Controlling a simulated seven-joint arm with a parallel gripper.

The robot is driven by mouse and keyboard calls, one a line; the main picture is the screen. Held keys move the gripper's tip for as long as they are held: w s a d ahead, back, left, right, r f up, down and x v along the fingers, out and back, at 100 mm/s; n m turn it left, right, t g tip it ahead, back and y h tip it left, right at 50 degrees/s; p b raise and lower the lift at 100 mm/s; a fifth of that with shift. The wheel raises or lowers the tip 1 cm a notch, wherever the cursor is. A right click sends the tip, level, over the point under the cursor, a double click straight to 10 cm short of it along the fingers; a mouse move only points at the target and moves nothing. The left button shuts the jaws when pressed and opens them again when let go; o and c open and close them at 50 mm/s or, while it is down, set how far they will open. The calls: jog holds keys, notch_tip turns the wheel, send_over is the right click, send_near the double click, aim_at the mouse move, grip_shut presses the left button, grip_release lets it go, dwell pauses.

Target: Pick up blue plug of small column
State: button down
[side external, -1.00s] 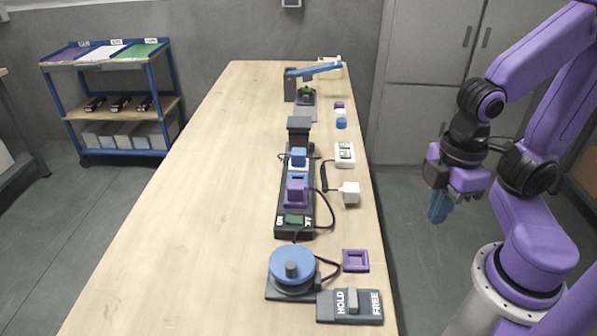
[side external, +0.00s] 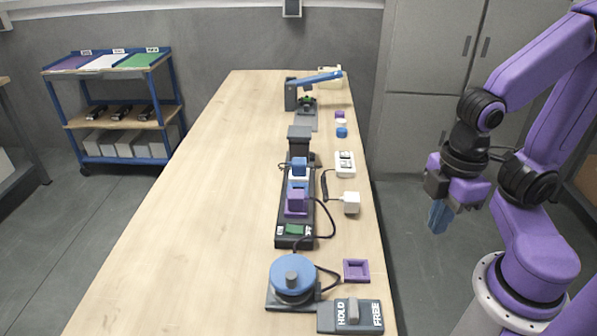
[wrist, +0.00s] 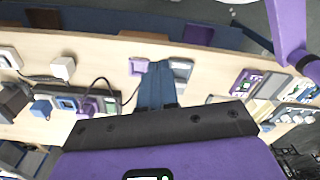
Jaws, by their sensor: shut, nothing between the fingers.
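On the table in the side external view stands a dark long base with a short dark column (side external: 300,141) at its far end. A blue block (side external: 299,165) sits in front of that column, with a purple block (side external: 296,204) nearer; I cannot tell for certain which part is the blue plug. The blue block also shows in the wrist view (wrist: 41,108), left of my fingers. A small blue cap (side external: 342,132) lies at the right table edge. My gripper (side external: 438,217), with blue fingers, is shut and empty, off the table's right side and well apart from these things.
A blue disc (side external: 291,274) on a grey base and a HOLD/FREE switch panel (side external: 350,315) stand at the near end. A purple square frame (side external: 356,270), a white cube (side external: 351,202) with a dark cable and a white box (side external: 345,164) line the right. The table's left half is clear.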

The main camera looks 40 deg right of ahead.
dwell(0.3)
jog(key=c, duration=0.5)
grip_release()
jog(key=w+a+r+m, duration=0.3)
jog(key=w+a+m, duration=0.15)
jog(key=w, duration=0.55)
jog(key=m+h, duration=0.1)
jog(key=m, duration=1.6)
send_over(299, 161)
jog(key=s, duration=0.2)
jog(key=shift+t, duration=0.4)
jog(key=f, duration=0.7)
jog(key=w+f, duration=0.1)
jog(key=f, duration=0.2)
jog(key=shift+w+f, duration=0.1)
jog(key=shift+f, duration=0.1)
jog(key=shift+w+d+f, duration=0.1)
jog(key=shift+w+f, duration=0.05)
jog(key=shift+f, duration=0.75)
jog(key=shift+w+a+f, duration=0.1)
jog(key=shift+w+f, duration=0.1)
jog(key=shift+f, duration=0.75)
jog(key=shift+w+d+f, duration=0.1)
jog(key=shift+w+f, duration=0.05)
jog(key=shift+f, duration=0.75)
